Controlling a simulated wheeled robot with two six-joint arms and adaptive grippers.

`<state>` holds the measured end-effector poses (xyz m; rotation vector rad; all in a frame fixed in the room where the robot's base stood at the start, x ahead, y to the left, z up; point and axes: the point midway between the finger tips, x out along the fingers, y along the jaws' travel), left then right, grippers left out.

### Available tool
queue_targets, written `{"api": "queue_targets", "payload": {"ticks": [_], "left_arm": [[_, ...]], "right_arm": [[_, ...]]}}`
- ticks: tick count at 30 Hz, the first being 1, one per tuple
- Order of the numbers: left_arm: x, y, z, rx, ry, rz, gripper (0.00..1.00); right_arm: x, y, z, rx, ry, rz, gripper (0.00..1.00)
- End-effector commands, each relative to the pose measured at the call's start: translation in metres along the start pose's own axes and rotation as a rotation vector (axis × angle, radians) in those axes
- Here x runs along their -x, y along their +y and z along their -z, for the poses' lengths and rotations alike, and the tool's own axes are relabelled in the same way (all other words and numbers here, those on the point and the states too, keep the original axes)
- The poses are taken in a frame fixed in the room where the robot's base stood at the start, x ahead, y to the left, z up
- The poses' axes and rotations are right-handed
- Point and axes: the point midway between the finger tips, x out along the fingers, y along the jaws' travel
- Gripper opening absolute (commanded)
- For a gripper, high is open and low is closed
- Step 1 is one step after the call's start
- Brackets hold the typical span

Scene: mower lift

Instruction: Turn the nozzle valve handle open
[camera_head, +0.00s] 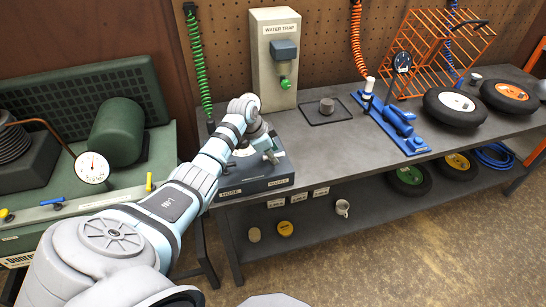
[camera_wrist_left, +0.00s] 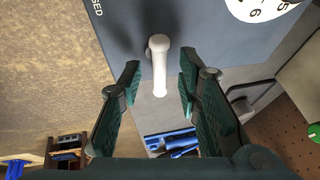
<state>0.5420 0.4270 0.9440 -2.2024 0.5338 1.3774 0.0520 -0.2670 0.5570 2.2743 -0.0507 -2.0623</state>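The nozzle valve handle, a pale lever with a rounded end (camera_wrist_left: 159,68), stands out from the face of a dark blue-grey box (camera_wrist_left: 210,35) in the left wrist view. Part of a "...SED" marking and a white dial (camera_wrist_left: 262,8) show on that box. My left gripper (camera_wrist_left: 159,76) is open, with one green-padded finger on each side of the lever. I see gaps between the lever and both fingers. In the head view the box (camera_head: 255,184) sits at the bench's left end, and my left gripper (camera_head: 270,155) hides part of its top. My right gripper is not in view.
A water trap (camera_head: 273,60) stands behind the box. A black tray (camera_head: 323,110), a blue tool with a gauge (camera_head: 398,125) and wheels (camera_head: 455,106) lie along the bench to the right. A green machine (camera_head: 85,130) with a gauge stands left.

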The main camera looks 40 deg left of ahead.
Motion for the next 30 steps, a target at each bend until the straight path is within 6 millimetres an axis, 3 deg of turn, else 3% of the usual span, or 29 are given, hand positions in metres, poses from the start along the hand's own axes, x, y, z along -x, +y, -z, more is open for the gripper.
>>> {"api": "queue_targets", "payload": {"ticks": [3, 11, 17, 30], "left_arm": [[-0.009, 0.0, -0.001, -0.001, -0.001, 0.0, 0.31], [-0.01, 0.0, 0.0, -0.001, -0.001, 0.001, 0.29], [-0.01, 0.0, 0.0, -0.001, -0.001, 0.0, 0.0], [-0.007, 0.0, 0.002, 0.041, -0.01, 0.017, 0.0]], "right_arm": [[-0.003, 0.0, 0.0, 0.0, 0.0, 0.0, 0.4], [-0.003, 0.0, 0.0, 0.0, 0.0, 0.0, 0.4], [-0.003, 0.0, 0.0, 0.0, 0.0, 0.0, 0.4], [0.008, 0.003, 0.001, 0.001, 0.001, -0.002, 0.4]]}}
